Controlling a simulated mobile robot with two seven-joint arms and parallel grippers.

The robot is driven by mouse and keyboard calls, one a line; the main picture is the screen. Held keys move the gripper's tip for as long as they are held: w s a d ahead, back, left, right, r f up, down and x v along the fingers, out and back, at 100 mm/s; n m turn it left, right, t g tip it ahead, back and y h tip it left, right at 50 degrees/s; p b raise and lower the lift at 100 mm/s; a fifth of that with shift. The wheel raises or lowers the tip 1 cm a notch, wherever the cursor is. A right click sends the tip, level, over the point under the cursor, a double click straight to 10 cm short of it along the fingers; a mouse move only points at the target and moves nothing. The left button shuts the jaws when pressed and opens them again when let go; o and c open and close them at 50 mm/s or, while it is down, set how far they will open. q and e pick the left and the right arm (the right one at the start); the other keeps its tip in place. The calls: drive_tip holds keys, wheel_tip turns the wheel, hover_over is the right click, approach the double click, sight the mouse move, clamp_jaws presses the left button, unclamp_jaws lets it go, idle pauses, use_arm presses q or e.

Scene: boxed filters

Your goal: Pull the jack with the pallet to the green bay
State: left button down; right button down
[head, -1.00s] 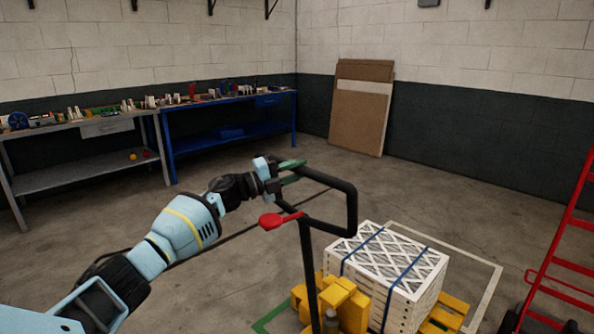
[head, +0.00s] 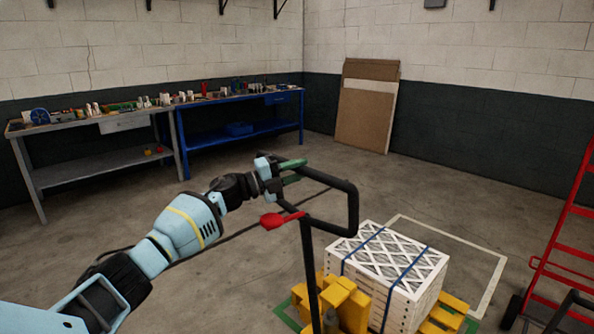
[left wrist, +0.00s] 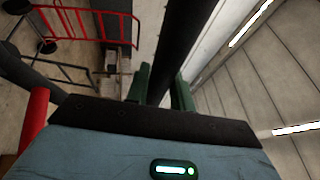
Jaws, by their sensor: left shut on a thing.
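My left gripper (head: 283,174) is shut on the black loop handle (head: 352,205) of the jack, at its left side. In the left wrist view the green fingers (left wrist: 161,92) sit on either side of a black bar. A red lever (head: 280,220) sticks out on the handle's left. The jack's yellow body (head: 345,303) stands below the handle. My right gripper is out of view.
A white floor outline (head: 492,285) lies behind and right of the load. A red hand truck (head: 560,255) stands at the right, with a black bar in front of it. Benches line the left wall, and boards (head: 366,115) lean at the back. Open floor lies between.

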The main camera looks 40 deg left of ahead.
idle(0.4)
use_arm(q)
drive_tip(key=c, duration=1.2)
unclamp_jaws()
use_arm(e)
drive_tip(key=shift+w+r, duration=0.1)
use_arm(q)
drive_tip(key=shift+s, duration=0.1)
drive_tip(key=b+v, duration=0.1)
drive_tip(key=v, duration=0.6)
drive_tip(key=shift+s, duration=0.35)
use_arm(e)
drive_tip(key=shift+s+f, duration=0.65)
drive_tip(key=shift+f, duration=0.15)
use_arm(q)
drive_tip(key=shift+a+f, duration=0.1)
drive_tip(key=shift+a, duration=0.1)
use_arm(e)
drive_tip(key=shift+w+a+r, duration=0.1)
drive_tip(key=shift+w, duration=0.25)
